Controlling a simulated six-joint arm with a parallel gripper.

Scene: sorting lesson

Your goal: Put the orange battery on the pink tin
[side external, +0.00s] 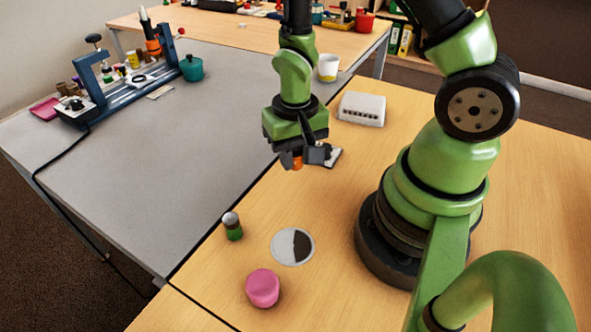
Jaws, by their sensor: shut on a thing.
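My gripper (306,158) is shut on the orange battery (297,162), which shows as a small orange part between the fingers. It is held above the wooden table; most of it is hidden by the fingers. The pink tin (262,288) is a short round tin standing on the wooden table at the front, below and to the left of my gripper in the picture. Nothing lies on its top.
A green battery with a silver top (232,227) stands near the table's left edge. A round white and dark disc (293,246) lies behind the tin. A white box (361,109) and a small dark flat item (334,156) are farther back. A grey table (170,165) adjoins.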

